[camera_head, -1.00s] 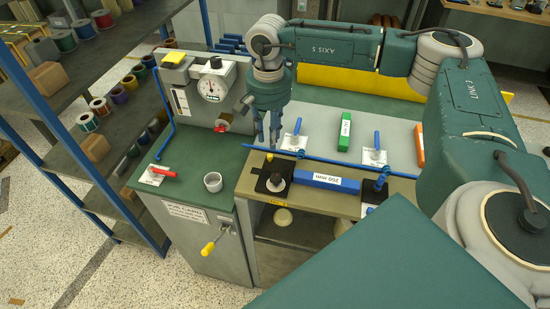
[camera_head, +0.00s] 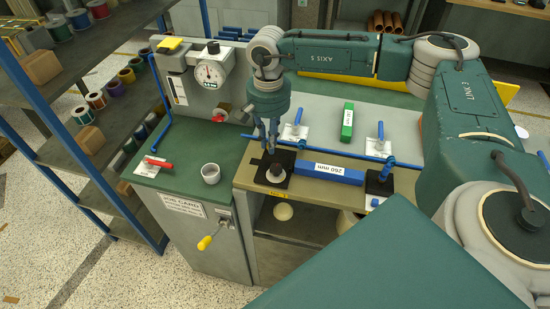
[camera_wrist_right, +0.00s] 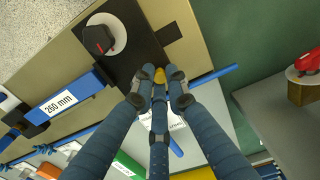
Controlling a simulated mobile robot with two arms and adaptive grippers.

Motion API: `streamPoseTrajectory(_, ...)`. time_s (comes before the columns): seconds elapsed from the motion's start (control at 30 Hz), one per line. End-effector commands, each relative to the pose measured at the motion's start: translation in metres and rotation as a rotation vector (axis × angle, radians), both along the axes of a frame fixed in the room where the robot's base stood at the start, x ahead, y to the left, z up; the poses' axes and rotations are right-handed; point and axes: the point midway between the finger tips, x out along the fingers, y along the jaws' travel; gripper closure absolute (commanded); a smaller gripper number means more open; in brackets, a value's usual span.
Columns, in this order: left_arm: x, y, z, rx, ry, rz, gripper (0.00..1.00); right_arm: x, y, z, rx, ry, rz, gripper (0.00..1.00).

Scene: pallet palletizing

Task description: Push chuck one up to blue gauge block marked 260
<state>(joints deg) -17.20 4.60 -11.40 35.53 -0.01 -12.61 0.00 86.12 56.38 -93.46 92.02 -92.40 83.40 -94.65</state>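The blue gauge block marked 260 mm (camera_head: 332,172) lies lengthwise along the tan bench edge; it also shows in the wrist view (camera_wrist_right: 62,104). At its left stands a chuck, a black plate (camera_head: 264,178) with a round pale-and-dark part, seen from above in the wrist view (camera_wrist_right: 98,39). I take this as chuck one. Whether it touches the block I cannot tell. Another dark chuck (camera_head: 379,182) stands at the block's right end. My right gripper (camera_head: 271,146) hangs over the rear of the left chuck; its fingers (camera_wrist_right: 160,88) converge around a small yellow tip. Contact is unclear. My left gripper is not visible.
A thin blue rod (camera_head: 335,158) runs behind the block. Blue-handled items (camera_head: 297,130) and a green block (camera_head: 347,122) lie on the grey surface behind. A dial gauge (camera_head: 210,73), a red handle (camera_head: 158,163) and a grey cup (camera_head: 211,173) are at left.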

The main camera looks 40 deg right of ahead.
Motion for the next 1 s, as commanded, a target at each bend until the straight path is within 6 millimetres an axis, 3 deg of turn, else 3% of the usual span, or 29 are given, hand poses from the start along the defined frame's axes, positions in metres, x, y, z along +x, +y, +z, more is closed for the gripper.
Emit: streamPoseTrajectory(1.0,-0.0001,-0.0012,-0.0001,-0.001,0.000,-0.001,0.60,-0.0085,-0.0073,-0.0003,0.000,0.001,-0.001,1.00)
